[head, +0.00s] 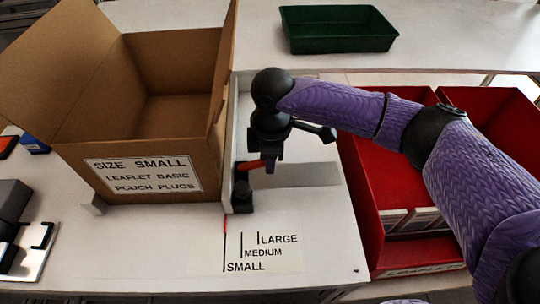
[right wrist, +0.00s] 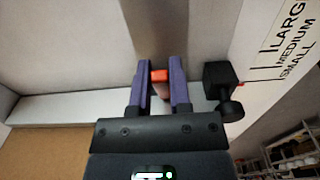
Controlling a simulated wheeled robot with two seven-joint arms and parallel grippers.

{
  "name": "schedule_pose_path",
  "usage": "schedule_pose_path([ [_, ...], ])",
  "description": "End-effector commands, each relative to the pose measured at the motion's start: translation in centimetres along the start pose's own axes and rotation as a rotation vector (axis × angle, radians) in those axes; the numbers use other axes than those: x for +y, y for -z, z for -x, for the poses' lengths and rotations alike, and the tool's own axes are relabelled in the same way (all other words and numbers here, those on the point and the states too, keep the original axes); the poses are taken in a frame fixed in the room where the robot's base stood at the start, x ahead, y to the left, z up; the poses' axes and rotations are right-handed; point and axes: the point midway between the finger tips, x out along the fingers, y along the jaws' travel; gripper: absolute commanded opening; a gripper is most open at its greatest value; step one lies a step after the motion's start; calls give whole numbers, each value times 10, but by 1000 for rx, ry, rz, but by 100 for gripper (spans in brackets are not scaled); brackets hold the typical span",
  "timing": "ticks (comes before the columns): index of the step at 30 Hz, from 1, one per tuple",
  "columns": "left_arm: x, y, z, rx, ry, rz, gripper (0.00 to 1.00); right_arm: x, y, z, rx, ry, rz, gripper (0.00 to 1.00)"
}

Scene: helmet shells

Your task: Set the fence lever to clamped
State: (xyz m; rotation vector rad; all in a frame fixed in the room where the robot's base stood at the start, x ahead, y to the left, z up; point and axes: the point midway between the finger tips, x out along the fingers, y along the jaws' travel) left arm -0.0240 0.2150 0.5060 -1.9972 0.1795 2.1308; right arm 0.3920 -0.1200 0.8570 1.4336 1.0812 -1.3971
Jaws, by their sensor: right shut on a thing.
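The fence lever (head: 249,165) has a red handle, seen just above a black clamp block (head: 242,199) at the near end of the white fence (head: 231,120). My right gripper (head: 267,162) is at the red handle. In the right wrist view its two purple fingers (right wrist: 160,85) are shut on the red lever tip (right wrist: 160,76), with the black block (right wrist: 217,76) and its round knob to the right. The gripper partly hides the lever in the head view, so its exact angle is hard to tell. My left gripper is out of view.
An open cardboard box (head: 130,120) labelled SIZE SMALL stands left of the fence. Size marks (head: 262,252) are on the white table, with a red line at SMALL. Red bins (head: 375,215) stand right; a green tray (head: 338,28) lies behind. The table's front edge is clear.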

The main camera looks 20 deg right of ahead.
Motion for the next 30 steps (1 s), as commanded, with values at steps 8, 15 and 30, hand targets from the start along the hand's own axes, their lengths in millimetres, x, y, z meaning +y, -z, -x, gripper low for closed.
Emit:
schedule_pose_path([
  [8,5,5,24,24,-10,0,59,-2,-7,-18,303,7,-5,0],
  [15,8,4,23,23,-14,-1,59,0,-6,-22,384,0,-1,0],
  [30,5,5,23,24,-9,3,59,0,-6,-22,381,0,-1,59],
])
